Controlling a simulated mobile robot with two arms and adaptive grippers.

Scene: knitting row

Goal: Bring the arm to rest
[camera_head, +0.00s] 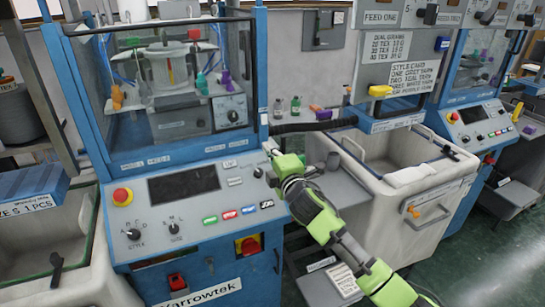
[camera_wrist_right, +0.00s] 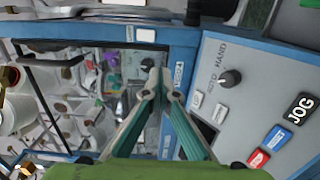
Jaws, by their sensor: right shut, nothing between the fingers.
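My right arm (camera_head: 318,215) is green and black and reaches up from the bottom right in the head view. Its gripper (camera_head: 268,147) is at the right edge of the blue knitting machine (camera_head: 190,272), just above the control panel's upper right corner. In the right wrist view the gripper's two fingers (camera_wrist_right: 158,75) meet at the tips, with nothing between them. Behind them are the machine's blue frame and clear window. The HAND/AUTO knob (camera_wrist_right: 230,78) and the JOG button (camera_wrist_right: 299,109) are to the right of the fingers. My left gripper is in neither view.
A grey-white bin (camera_head: 375,190) with an orange handle stands right of the arm. A second blue machine (camera_head: 478,112) is at the far right. Another bin (camera_head: 40,245) with a blue box (camera_head: 33,192) is at the left. Green floor (camera_head: 470,255) is clear at the lower right.

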